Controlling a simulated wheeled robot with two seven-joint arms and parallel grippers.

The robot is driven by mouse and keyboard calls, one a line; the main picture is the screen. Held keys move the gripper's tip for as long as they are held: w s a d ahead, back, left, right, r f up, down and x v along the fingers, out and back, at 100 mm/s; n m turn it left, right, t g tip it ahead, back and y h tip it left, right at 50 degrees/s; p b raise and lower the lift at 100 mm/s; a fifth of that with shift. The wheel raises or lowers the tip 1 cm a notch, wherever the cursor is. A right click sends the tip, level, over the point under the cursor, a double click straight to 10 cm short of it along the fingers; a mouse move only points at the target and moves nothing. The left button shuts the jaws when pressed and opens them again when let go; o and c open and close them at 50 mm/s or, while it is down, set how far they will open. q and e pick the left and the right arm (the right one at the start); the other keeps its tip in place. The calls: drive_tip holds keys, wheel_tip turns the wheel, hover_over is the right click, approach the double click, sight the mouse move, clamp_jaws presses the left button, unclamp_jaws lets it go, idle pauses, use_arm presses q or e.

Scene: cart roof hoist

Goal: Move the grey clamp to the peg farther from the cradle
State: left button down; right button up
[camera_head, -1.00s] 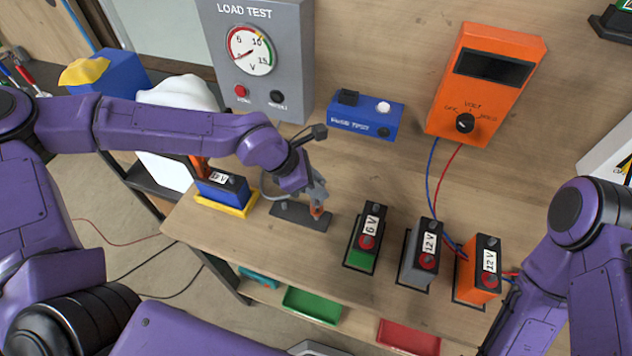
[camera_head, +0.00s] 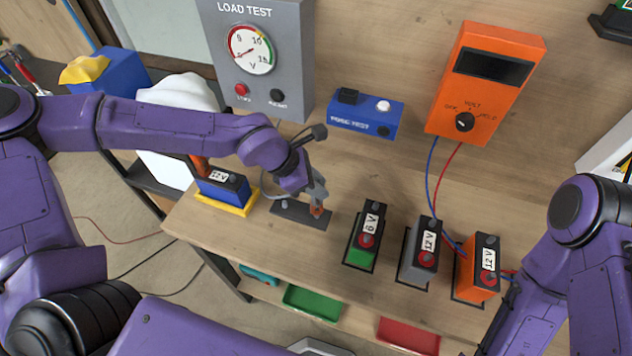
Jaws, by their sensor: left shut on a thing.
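My left gripper (camera_head: 317,208) is over the right end of a dark plate (camera_head: 300,219) on the bench. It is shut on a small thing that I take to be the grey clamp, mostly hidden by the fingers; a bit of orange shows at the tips. A small grey peg (camera_head: 284,205) stands at the plate's left end, and a thin grey cable loops near it. I cannot tell whether the clamp touches a peg at the right end. The yellow cradle (camera_head: 237,209) is left of the plate and holds a blue 12 V battery (camera_head: 221,190). My right gripper is out of view.
Right of the plate stand a green-and-black 6 V battery (camera_head: 361,253), a grey 12 V battery (camera_head: 418,259) and an orange 12 V battery (camera_head: 477,276). Behind are a load tester (camera_head: 262,85), a blue fuse tester (camera_head: 365,115) and an orange voltmeter (camera_head: 487,80) with hanging wires.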

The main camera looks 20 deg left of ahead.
use_arm(q)
drive_tip(key=shift+f+b, duration=0.7)
drive_tip(key=shift+f, duration=0.75)
drive_tip(key=c, duration=0.8)
unclamp_jaws()
drive_tip(key=v, duration=1)
drive_tip(key=shift+r+b, duration=0.25)
drive_tip(key=shift+b, duration=0.2)
drive_tip(key=shift+s+a, duration=0.1)
drive_tip(key=shift+a, duration=0.1)
